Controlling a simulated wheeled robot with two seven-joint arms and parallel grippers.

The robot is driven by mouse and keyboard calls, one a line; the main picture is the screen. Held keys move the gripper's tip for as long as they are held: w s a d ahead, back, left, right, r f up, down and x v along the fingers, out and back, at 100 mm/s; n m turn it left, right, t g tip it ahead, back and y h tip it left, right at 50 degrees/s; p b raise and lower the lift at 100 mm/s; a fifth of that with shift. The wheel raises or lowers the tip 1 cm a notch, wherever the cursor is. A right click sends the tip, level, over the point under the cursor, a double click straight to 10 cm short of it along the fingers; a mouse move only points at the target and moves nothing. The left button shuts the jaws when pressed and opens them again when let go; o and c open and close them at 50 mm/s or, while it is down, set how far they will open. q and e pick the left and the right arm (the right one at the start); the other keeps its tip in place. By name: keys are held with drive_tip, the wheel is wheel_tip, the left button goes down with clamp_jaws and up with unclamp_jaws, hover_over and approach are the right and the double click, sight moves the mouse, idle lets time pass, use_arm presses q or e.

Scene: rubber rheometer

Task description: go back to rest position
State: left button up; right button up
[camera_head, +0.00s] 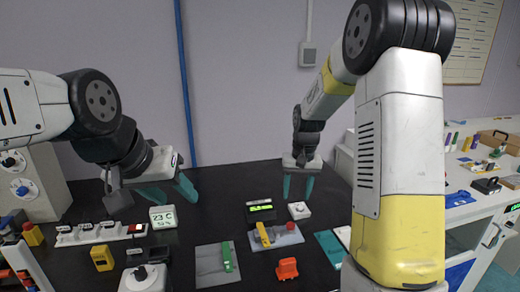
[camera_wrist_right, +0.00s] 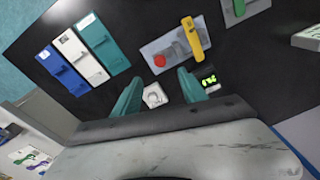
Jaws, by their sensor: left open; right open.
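My left gripper (camera_head: 167,194) is at the left in the head view, raised above the black table (camera_head: 215,212). Its teal fingers are spread apart with nothing between them. My right gripper (camera_head: 298,186) points down near the back of the table, above a small white device with a round knob (camera_head: 299,210). Its teal fingers are apart and empty. In the right wrist view its fingers (camera_wrist_right: 160,92) frame the edge of that white device (camera_wrist_right: 154,96). Neither gripper visibly touches an object.
A green-display box (camera_head: 261,212), a grey plate with a yellow handle and red button (camera_head: 275,238), an orange piece (camera_head: 287,268) and a grey mat with a green tool (camera_head: 215,266) lie on the table.

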drive_tip(key=s+r+t+y, duration=0.1)
drive_tip(key=s+r+t, duration=0.2)
drive_tip(key=s+r, duration=0.8)
drive_tip(key=s+r+t, duration=0.1)
drive_tip(key=s+r, duration=0.1)
drive_tip(key=s, duration=0.4)
drive_tip(key=s+r+n+t, duration=0.1)
drive_tip(key=s+r, duration=0.2)
drive_tip(key=s, duration=0.3)
drive_tip(key=shift+s+a+r+y, duration=0.25)
drive_tip(key=shift+s+a+y, duration=0.05)
drive_tip(key=shift+s+a, duration=0.05)
